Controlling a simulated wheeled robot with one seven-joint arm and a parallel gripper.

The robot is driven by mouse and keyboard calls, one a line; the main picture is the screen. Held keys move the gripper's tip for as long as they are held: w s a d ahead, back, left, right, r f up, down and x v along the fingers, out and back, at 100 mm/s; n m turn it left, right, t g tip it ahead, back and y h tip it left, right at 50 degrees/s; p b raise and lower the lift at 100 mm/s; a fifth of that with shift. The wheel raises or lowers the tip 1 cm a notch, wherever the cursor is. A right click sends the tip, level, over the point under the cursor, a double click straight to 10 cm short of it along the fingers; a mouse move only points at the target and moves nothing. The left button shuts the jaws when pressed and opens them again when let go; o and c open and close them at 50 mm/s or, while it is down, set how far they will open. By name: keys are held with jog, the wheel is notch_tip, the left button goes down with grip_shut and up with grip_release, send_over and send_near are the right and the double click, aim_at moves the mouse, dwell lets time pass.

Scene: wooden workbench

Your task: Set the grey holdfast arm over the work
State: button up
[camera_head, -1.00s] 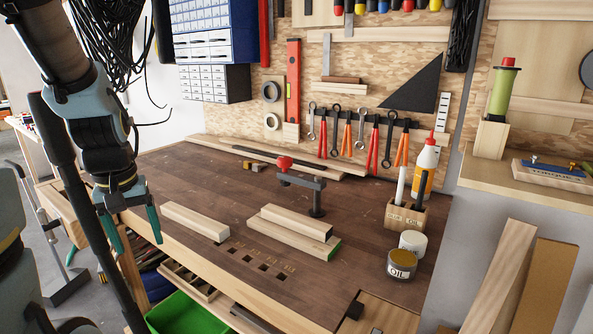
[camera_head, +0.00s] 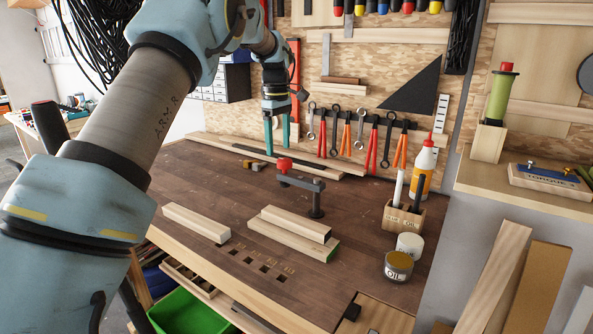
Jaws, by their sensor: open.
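The grey holdfast (camera_head: 304,183) stands on the bench on its dark round post. Its arm reaches left and back from the post, with a red knob (camera_head: 284,165) at its free end. Two stacked pale boards (camera_head: 293,232), the lower one with a green end, lie in front of the holdfast. The arm does not reach over them. A separate pale block (camera_head: 196,222) lies to their left. My gripper (camera_head: 276,146) is above the bench, up and slightly left of the red knob. Its teal fingers point down, apart and empty.
Square holes (camera_head: 264,268) mark the front bench top. Small blocks (camera_head: 255,165) and long strips lie at the back.

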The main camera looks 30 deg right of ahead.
send_near(296, 176)
jog(key=shift+n, duration=0.3)
notch_tip(296, 176, down, 9)
jog(key=p, duration=0.3)
jog(key=shift+s+d+r, duration=0.15)
grip_shut()
dwell(0.4)
dwell(0.8)
